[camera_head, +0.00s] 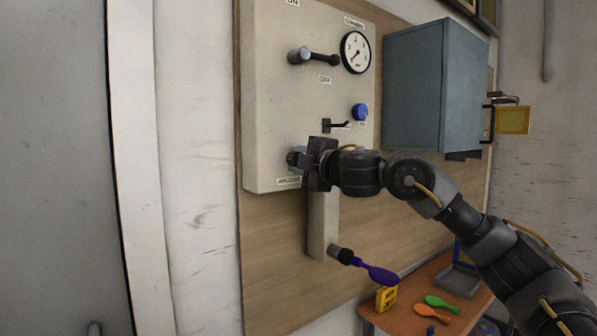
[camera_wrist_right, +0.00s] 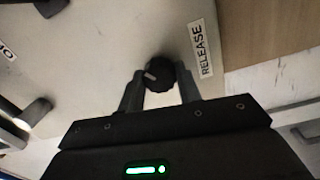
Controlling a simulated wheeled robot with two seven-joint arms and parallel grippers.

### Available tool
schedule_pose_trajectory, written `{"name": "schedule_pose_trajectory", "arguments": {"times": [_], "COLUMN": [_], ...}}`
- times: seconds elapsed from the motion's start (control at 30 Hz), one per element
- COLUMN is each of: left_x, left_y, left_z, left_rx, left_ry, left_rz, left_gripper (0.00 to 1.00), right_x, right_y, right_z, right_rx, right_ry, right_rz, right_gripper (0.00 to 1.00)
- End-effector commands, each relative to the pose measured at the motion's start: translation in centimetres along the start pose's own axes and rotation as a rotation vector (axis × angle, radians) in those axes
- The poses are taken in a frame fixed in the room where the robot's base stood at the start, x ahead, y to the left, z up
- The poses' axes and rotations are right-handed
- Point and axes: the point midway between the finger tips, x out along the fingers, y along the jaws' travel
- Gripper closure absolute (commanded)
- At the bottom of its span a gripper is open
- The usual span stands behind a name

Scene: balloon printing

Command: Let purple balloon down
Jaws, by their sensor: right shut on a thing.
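The purple balloon (camera_head: 376,272) is limp and narrow. It is attached to the dark nozzle (camera_head: 342,255) at the foot of the pale panel (camera_head: 272,110) and sticks out to the right, above the small table. My right gripper (camera_head: 303,160) is at the panel's lower edge. Its fingers are shut on the round black release knob (camera_wrist_right: 159,74), whose white pointer shows in the right wrist view. The RELEASE label (camera_wrist_right: 201,50) is beside the knob. In the head view the gripper hides part of the knob. My left gripper is in neither view.
A gauge (camera_head: 355,52), a lever (camera_head: 318,57) and a blue button (camera_head: 360,112) are higher on the panel. A blue-grey cabinet (camera_head: 415,90) hangs to the right above my arm. A wooden table (camera_head: 394,322) below holds a yellow box (camera_head: 386,299), green (camera_head: 442,304) and orange (camera_head: 431,314) balloons.

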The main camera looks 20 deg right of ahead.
Motion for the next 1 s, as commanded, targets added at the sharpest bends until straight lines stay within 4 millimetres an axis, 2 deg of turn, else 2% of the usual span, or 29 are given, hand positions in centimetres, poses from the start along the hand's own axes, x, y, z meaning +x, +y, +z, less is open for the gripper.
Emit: {"name": "schedule_pose_trajectory", "arguments": {"times": [0.03,0.4,0.7,1.0], "left_x": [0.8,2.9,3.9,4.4], "left_y": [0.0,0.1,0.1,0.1], "left_z": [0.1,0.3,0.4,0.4], "left_rx": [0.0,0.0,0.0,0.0], "left_ry": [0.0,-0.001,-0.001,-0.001], "left_rz": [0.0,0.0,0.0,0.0], "left_gripper": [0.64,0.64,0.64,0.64], "right_x": [0.0,0.0,0.0,0.0], "right_y": [-0.4,-0.4,-0.3,-0.3], "right_z": [0.0,0.0,0.0,0.1], "right_rx": [-0.041,-0.393,-0.662,-0.856], "right_ry": [0.003,0.017,0.028,0.036], "right_rz": [0.002,0.014,0.024,0.03], "right_gripper": [0.89,0.89,0.89,0.89]}}
